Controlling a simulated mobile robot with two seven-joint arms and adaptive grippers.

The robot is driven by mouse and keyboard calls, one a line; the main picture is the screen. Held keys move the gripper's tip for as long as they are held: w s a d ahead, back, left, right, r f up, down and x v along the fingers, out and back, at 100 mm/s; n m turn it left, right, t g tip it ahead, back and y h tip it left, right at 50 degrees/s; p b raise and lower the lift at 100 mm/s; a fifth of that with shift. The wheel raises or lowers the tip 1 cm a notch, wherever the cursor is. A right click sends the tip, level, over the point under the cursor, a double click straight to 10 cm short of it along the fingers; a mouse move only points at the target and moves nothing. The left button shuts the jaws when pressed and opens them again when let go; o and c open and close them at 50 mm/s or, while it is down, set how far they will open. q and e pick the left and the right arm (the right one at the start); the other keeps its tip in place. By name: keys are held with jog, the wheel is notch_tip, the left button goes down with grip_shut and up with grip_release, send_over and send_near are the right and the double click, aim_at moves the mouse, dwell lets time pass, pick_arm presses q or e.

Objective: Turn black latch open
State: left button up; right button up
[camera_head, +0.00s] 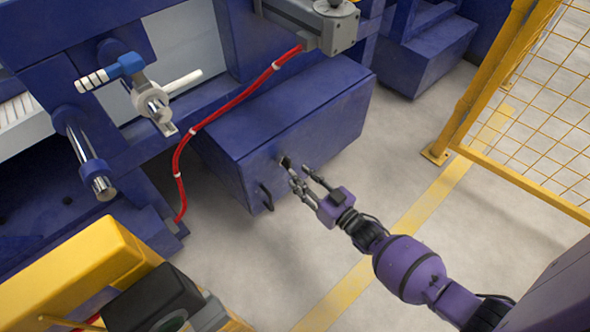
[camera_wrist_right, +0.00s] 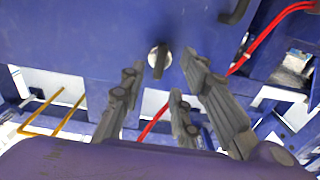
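The black latch (camera_head: 285,163) is a small dark knob on the front face of the blue box (camera_head: 300,115). In the right wrist view the latch (camera_wrist_right: 160,60) is a dark upright tab on a round silver plate. My right gripper (camera_head: 299,176) is open, its fingertips just in front of the latch. In the right wrist view, the fingers of the right gripper (camera_wrist_right: 162,78) are spread to either side of the latch, with nothing held. Whether any finger touches it, I cannot tell. My left gripper is not in view.
A black handle (camera_head: 266,197) sits on the box face, below left of the latch. A yellow mesh fence (camera_head: 530,110) stands at right. Yellow equipment (camera_head: 80,275) fills the lower left. Floor in front is clear.

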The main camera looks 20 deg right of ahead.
jog(key=v, duration=0.8)
